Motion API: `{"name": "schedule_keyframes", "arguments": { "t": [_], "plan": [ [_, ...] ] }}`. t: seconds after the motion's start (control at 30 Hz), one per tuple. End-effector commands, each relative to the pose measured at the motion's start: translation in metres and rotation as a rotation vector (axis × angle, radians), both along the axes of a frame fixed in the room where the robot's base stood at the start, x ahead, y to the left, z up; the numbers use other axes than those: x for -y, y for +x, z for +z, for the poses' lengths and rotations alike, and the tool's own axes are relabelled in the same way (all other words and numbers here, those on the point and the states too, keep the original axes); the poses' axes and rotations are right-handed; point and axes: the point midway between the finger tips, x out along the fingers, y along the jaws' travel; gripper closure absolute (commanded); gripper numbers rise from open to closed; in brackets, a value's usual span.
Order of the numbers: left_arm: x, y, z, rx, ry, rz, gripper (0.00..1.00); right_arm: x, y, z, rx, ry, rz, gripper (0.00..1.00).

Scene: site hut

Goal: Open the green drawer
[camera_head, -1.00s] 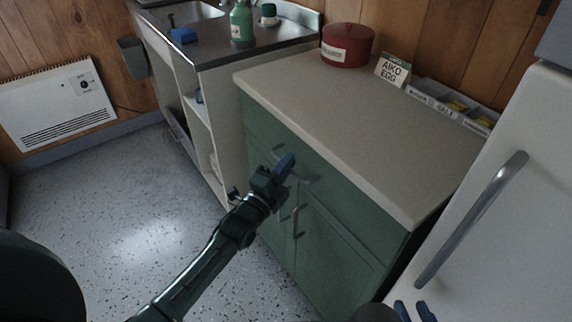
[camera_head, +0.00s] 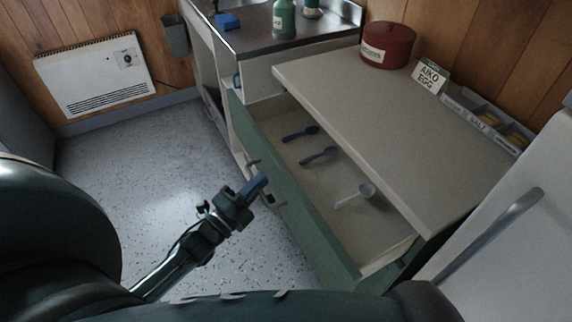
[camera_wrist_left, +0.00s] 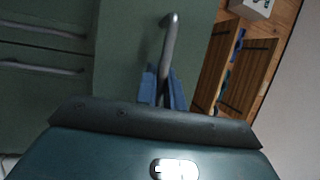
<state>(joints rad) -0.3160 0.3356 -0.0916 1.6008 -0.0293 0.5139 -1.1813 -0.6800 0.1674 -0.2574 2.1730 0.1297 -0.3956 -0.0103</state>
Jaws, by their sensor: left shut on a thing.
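The green drawer (camera_head: 283,190) of the worktop cabinet stands well out from under the pale counter. My left gripper (camera_head: 257,186) is at the drawer's front face. In the left wrist view, its blue fingers (camera_wrist_left: 164,90) are shut on the grey bar handle (camera_wrist_left: 170,42) on a green front. In the head view the gripper partly hides the handle. My right gripper is not in view.
The counter (camera_head: 385,125) carries a red pot (camera_head: 387,45), a sign (camera_head: 429,76) and a divided tray (camera_head: 483,119). A white fridge door with a long handle (camera_head: 490,232) stands close on the right. Speckled floor (camera_head: 165,165) is clear to the left.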

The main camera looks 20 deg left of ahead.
Motion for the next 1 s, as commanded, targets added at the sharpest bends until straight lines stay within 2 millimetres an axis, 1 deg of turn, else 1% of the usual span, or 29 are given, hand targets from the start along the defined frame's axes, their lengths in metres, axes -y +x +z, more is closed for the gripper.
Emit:
{"name": "schedule_keyframes", "arguments": {
  "t": [0.03,0.2,0.3,0.43,0.6,0.7,1.0],
  "plan": [
    [-0.009,-0.012,0.001,-0.006,0.002,0.001,1.00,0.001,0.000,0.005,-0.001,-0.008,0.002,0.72],
    [-0.033,-0.043,0.001,-0.004,0.000,0.001,1.00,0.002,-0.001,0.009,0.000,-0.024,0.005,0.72],
    [-0.044,-0.057,0.000,-0.003,0.001,0.001,1.00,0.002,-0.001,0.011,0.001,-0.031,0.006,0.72],
    [-0.056,-0.072,0.000,-0.001,-0.001,0.001,1.00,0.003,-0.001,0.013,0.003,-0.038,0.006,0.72],
    [-0.064,-0.082,0.000,0.000,-0.001,0.001,1.00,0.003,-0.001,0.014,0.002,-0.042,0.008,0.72],
    [-0.067,-0.085,-0.001,-0.002,-0.002,0.002,1.00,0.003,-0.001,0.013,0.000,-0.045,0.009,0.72],
    [-0.068,-0.086,-0.001,-0.001,-0.002,0.002,1.00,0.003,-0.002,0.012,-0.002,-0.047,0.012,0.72]
  ]
}}
